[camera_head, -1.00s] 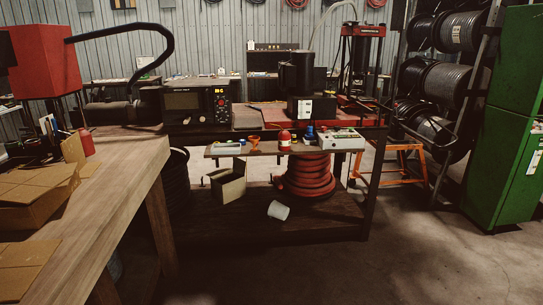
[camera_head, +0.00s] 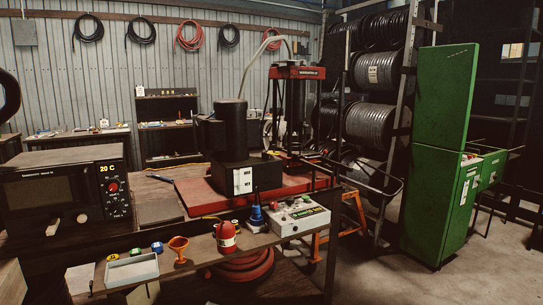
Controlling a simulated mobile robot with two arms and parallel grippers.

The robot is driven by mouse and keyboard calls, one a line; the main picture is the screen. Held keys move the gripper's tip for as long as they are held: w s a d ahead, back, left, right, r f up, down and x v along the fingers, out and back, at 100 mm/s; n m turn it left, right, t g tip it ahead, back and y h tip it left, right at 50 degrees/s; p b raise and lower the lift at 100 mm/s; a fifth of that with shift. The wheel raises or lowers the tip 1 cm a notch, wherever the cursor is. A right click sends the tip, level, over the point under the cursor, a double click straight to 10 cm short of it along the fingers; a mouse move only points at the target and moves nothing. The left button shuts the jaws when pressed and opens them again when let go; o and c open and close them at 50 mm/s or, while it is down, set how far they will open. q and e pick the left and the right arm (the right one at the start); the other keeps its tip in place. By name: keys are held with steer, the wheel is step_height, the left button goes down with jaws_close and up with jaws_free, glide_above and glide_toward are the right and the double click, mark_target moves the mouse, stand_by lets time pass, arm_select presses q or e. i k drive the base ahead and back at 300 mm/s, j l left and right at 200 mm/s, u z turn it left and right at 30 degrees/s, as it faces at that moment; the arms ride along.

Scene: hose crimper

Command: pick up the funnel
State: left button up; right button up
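A small orange funnel (camera_head: 179,246) stands on the narrow wooden shelf at the front of the workbench, its wide mouth up. It sits between a white tray (camera_head: 131,270) on its left and a red and white container (camera_head: 226,238) on its right, apart from both. Neither of my grippers shows in the head view.
A blue bottle-like object (camera_head: 257,217) and a white control box (camera_head: 299,216) stand farther right on the shelf (camera_head: 202,265). A dark oven-like unit (camera_head: 68,190) stands at the left. A green cabinet (camera_head: 437,155) is at the right, with open floor (camera_head: 372,265) before it.

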mark_target(178, 245)
steer(key=j, duration=0.1)
steer(key=i+u, duration=0.1)
steer(key=u, duration=0.25)
steer(key=i+l+u, duration=0.25)
steer(key=l, duration=0.2)
steer(key=l+u, duration=0.2)
steer(key=l, duration=0.2)
steer(key=i+l+u, duration=0.25)
steer(key=l, duration=0.25)
steer(key=k, duration=0.1)
